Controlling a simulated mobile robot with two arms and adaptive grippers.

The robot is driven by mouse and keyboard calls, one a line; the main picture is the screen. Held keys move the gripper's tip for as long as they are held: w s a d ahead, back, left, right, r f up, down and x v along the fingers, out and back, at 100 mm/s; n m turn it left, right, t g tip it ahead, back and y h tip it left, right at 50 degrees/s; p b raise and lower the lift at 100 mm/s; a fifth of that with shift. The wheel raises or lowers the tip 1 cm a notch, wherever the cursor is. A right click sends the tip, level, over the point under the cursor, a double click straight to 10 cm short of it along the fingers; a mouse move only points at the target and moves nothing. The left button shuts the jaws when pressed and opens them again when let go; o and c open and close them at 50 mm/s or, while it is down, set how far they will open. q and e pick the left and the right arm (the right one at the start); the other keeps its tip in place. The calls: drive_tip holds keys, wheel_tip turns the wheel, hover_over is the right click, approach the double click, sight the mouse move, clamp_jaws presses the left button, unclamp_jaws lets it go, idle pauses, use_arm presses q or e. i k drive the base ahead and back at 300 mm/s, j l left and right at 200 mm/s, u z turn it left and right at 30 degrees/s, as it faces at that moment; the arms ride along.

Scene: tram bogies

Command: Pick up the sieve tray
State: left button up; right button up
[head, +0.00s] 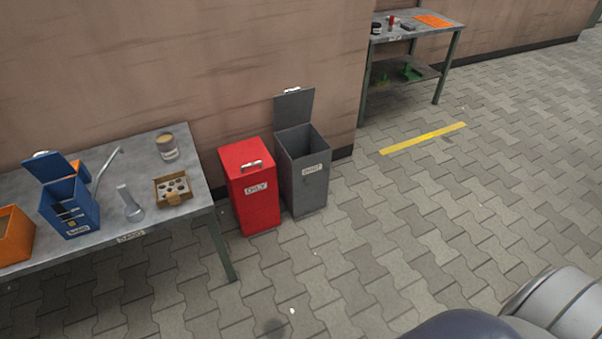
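I cannot make out a thing that is clearly the sieve tray. A small brown box-like tray (172,189) with several round holes or round items sits on the near-left table's right end; I cannot tell if it is the sieve tray. Neither of my grippers is in view. A grey and dark rounded part at the bottom right looks like part of my own body.
The left table (110,228) also holds a blue lidded box (68,208), an orange bin (12,236), a can (167,147) and a flask-like item (131,205). Red (255,195) and grey (303,180) bins stand beside it. A second table (440,33) stands behind. Open paving lies right.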

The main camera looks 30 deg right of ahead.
sight(171, 189)
drive_tip(key=i+j+z, duration=0.1)
drive_tip(key=j+z, duration=0.15)
drive_tip(key=z, duration=0.25)
drive_tip(key=i+j+z, duration=0.1)
drive_tip(key=j+z, duration=0.2)
drive_tip(key=z, duration=0.15)
drive_tip(key=j+z, duration=0.25)
drive_tip(key=z, duration=0.25)
